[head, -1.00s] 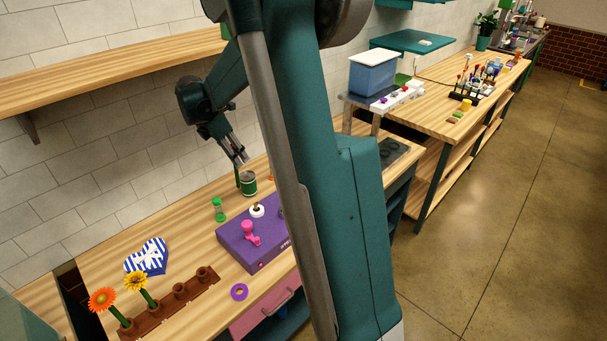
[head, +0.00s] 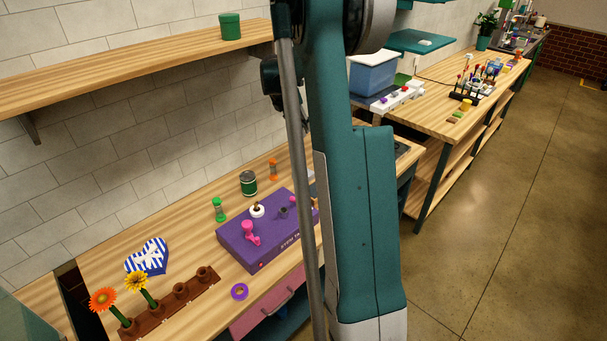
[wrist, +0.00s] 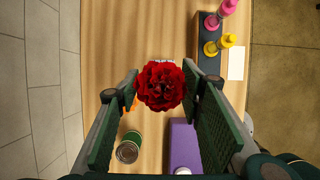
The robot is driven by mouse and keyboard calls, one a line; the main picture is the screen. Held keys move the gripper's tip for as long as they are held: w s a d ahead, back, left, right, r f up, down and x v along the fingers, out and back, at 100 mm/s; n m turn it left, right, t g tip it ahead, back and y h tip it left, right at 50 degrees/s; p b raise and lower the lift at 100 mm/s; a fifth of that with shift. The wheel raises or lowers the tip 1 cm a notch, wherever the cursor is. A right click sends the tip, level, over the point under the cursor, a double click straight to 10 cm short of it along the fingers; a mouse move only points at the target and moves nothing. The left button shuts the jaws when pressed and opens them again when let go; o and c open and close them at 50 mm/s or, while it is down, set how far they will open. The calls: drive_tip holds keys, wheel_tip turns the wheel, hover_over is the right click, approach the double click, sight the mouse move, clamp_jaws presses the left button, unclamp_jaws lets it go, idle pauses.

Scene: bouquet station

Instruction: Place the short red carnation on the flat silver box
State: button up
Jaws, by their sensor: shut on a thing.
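The red carnation (wrist: 161,86) shows in the wrist view, its ruffled bloom facing the camera between the two fingers. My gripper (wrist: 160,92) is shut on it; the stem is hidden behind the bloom. The wood worktop lies below the flower. In the head view, my gripper and the carnation are hidden behind my own arm.
A green can (head: 248,183) stands behind a purple box (head: 265,240) with knobs. A green hourglass (head: 218,210) and an orange one (head: 272,170) stand nearby. A brown holder (head: 190,296) carries two flowers. A dark rack (wrist: 208,60) holds pink and yellow items.

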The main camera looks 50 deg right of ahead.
drive_tip(key=shift+s+d, duration=0.2)
drive_tip(key=shift+d, duration=0.45)
drive_tip(key=shift+s+d, duration=0.2)
drive_tip(key=shift+d, duration=0.4)
drive_tip(key=shift+f, duration=0.1)
wheel_tip(320, 180, down, 6)
drive_tip(key=shift+f+p, duration=0.3)
drive_tip(key=shift+f, duration=1.8)
drive_tip(key=o, duration=0.8)
drive_tip(key=shift+o, duration=0.2)
